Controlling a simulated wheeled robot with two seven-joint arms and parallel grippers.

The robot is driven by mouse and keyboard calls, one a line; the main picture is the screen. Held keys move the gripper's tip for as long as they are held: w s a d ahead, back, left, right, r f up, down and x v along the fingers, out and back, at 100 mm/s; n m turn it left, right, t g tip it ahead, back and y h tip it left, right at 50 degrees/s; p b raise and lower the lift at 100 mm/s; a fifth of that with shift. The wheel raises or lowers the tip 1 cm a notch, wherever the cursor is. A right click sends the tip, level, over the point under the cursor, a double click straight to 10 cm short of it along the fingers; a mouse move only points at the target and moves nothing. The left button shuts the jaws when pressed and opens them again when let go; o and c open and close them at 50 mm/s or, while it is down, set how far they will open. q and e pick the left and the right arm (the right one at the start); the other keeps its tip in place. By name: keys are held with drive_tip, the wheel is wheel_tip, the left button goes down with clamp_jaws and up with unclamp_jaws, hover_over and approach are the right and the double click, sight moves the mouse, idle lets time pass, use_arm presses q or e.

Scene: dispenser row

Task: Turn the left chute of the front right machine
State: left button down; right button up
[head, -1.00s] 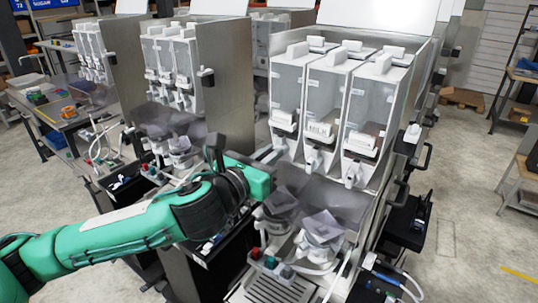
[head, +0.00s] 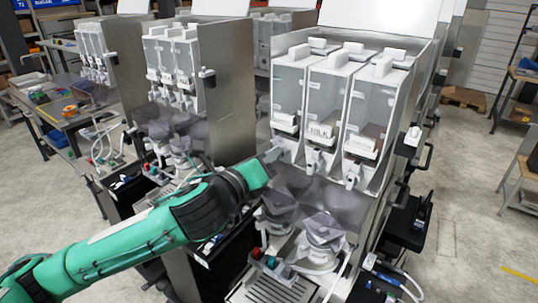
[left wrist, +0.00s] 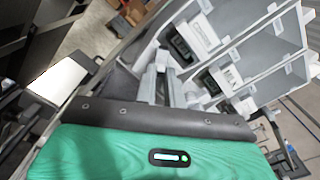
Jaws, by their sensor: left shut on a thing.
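The front right machine (head: 318,92) has three clear canisters side by side, each with a white chute low on its front. My left gripper (head: 272,155) reaches in from the left and is shut on the left chute (head: 281,147), which it mostly hides. The middle chute (head: 313,160) and right chute (head: 352,174) are free and point down. In the left wrist view my left gripper's fingers (left wrist: 158,80) reach forward to the machine's front; the hold itself is hard to make out there. My right gripper is not in view.
Below the chutes are clear angled covers (head: 322,225) and a drip tray (head: 272,288) with red and green knobs (head: 271,262) beside it. A second machine (head: 180,70) stands to the left, with its metal side panel (head: 228,90) near my arm. The floor at the right is mostly clear.

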use_arm(q)
drive_tip(key=shift+a+f+n+p, duration=0.15)
drive_tip(key=shift+n+p, duration=0.3)
drive_tip(key=shift+n, duration=2.2)
drive_tip(key=shift+d+f+n+p, duration=0.15)
drive_tip(key=shift+n+p, duration=0.35)
drive_tip(key=shift+n, duration=2.2)
drive_tip(key=shift+a+f+n+p, duration=0.15)
drive_tip(key=shift+n+p, duration=0.3)
drive_tip(key=shift+n, duration=2.2)
drive_tip(key=shift+f, duration=0.1)
drive_tip(key=c, duration=1.5)
unclamp_jaws()
